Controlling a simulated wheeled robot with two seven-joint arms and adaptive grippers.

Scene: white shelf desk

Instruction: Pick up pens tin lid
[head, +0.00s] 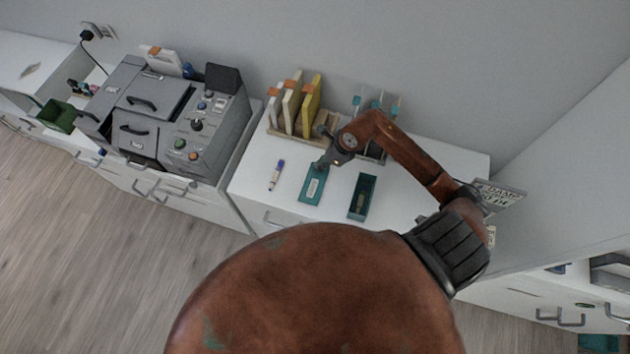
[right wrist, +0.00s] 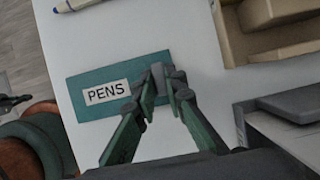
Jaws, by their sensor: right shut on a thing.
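The teal pens tin lid (head: 313,186) is a flat rectangle on the white desk top, with a white label. In the right wrist view the label on the lid (right wrist: 107,93) reads PENS. My right gripper (head: 323,163) comes down over the lid's far end. In the right wrist view my right gripper (right wrist: 161,82) is shut on a small grey knob of the lid, with a finger on each side. Whether the lid is lifted off the desk is hard to tell. The open teal tin (head: 361,195) stands to the right. My left gripper is not in view.
A blue and white marker (head: 277,174) lies left of the lid. A wooden rack (head: 291,132) with upright folders stands behind, close to my right gripper. A grey cabinet machine (head: 172,116) is at the left. The desk's front strip is clear.

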